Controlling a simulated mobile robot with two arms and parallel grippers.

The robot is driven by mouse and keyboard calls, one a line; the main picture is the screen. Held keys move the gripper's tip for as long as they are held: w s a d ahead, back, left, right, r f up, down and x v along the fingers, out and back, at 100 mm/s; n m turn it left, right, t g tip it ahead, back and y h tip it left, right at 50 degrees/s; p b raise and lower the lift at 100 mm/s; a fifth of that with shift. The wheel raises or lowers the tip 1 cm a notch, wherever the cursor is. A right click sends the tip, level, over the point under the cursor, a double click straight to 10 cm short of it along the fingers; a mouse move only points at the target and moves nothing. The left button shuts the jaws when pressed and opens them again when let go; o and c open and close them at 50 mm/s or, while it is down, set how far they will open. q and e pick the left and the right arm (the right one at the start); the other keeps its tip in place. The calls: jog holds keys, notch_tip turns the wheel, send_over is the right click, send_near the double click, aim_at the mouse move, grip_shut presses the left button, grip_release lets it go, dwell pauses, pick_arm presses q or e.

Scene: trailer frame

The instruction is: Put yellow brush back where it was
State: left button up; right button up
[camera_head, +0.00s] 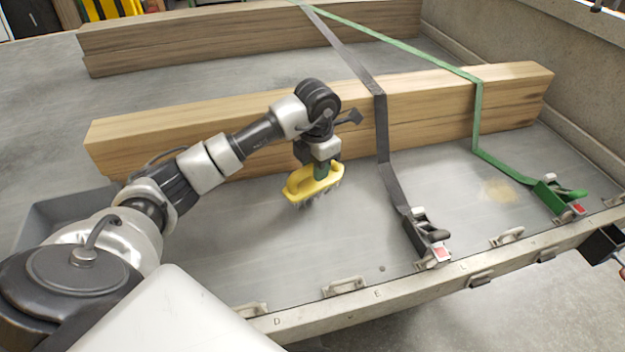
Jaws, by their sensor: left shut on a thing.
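The yellow brush (312,184) has dark bristles pointing down. My left gripper (322,168) is shut on its top and holds it over the grey trailer bed (350,240), in front of the near wooden beam. I cannot tell whether the bristles touch the bed. A tan patch (500,190) lies on the bed at the right. My right gripper is not visible.
Long wooden beams (440,110) lie across the bed. A black strap (388,180) and a green strap (477,120) cross them down to ratchets (428,240) near the trailer's edge. A grey bin (50,215) is at the left, partly behind my arm.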

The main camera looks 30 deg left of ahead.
pick_arm(q)
jog(key=shift+a+f, duration=0.35)
jog(key=shift+a, duration=0.15)
notch_tip(320, 180, down, 3)
jog(key=shift+f, duration=0.45)
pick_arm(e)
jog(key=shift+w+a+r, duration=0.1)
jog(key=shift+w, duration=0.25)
pick_arm(q)
jog(key=o, duration=0.9)
jog(key=shift+f, duration=0.1)
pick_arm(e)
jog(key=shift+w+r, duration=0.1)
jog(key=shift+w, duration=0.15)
